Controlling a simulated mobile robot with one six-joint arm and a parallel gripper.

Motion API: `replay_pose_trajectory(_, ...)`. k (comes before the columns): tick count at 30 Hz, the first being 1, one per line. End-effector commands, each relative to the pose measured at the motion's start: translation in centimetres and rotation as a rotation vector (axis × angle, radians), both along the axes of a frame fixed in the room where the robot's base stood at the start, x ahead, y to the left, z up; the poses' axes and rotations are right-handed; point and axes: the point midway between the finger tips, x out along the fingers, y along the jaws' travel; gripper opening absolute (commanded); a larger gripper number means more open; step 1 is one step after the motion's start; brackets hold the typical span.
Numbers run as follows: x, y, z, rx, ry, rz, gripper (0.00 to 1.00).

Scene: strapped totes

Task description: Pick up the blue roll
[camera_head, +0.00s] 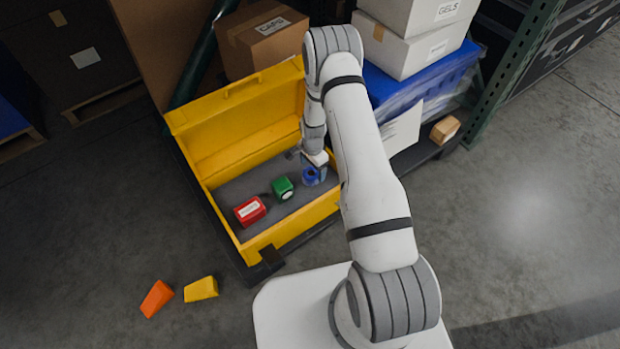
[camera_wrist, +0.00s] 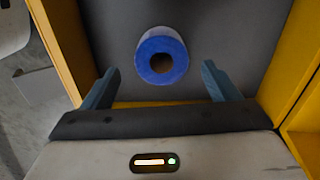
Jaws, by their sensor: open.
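The blue roll (camera_head: 311,177) stands on the grey floor of the yellow tote (camera_head: 205,188), at the tote's right end. In the wrist view the blue roll (camera_wrist: 162,57) shows its round end with a dark hole. My gripper (camera_wrist: 158,78) is open, with one finger to the left and one to the right of the roll in the picture. The roll lies a little beyond the fingertips, and neither finger appears to touch it. In the head view my gripper (camera_head: 314,166) is over the roll and partly hides it.
Yellow tote walls surround the roll. Cardboard box (camera_head: 262,40), white boxes (camera_head: 405,45) and a green post (camera_head: 515,65) stand behind. Orange (camera_head: 157,298) and yellow (camera_head: 201,289) wedges lie on the floor.

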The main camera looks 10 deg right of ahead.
Motion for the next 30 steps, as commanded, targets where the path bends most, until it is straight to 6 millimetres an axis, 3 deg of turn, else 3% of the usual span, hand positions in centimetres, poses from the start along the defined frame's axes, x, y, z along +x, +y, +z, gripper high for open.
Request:
replay_pose_trajectory(10, -0.2, 0.4, -4.7, 0.000, 0.001, 0.001, 0.82)
replay_pose_trajectory(18, -0.1, 0.4, -4.9, 0.000, 0.000, 0.000, 0.81)
replay_pose_trajectory(30, -0.1, 0.3, -4.9, 0.000, 0.000, 0.000, 0.49)
